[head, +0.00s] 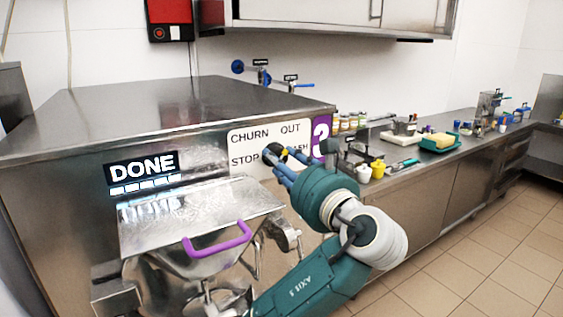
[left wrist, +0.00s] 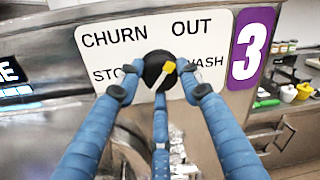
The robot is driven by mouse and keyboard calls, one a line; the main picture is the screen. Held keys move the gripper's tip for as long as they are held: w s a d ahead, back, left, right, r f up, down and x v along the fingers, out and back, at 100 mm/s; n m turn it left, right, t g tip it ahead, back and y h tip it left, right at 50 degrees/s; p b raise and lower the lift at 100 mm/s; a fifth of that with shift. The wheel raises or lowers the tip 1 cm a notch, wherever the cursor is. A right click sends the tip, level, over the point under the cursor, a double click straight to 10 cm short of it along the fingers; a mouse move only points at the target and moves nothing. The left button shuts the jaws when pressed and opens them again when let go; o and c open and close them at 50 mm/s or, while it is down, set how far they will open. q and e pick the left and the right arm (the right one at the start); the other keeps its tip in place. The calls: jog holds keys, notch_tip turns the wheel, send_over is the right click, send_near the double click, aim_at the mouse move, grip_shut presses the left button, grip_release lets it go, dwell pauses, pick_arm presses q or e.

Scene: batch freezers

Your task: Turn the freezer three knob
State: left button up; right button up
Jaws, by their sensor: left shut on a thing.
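The freezer three knob (left wrist: 158,66) is black and round with a yellow pointer. It sits in the middle of a white label plate (head: 242,140) reading CHURN, OUT, STOP and WASH, beside a purple number 3 plate (head: 321,138). My left gripper (left wrist: 160,88) has blue fingers closed around the knob; in the head view the gripper (head: 276,160) covers part of the knob and the WASH text. My right gripper is not in view.
A display (head: 142,172) on the freezer reads DONE. Below it is a steel hatch with a purple handle (head: 217,240). Tiled floor lies at right.

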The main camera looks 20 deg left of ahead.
pick_arm(q)
jog(key=shift+d+f+n, duration=0.1)
jog(key=shift+f+n, duration=0.05)
jog(key=shift+n, duration=0.7)
jog(key=shift+f+n, duration=0.1)
jog(key=shift+n, duration=0.75)
jog(key=shift+w, duration=0.1)
jog(key=o, duration=1.1)
jog(key=shift+d+r, duration=0.1)
jog(key=shift+d, duration=0.05)
jog(key=shift+v, duration=3.7)
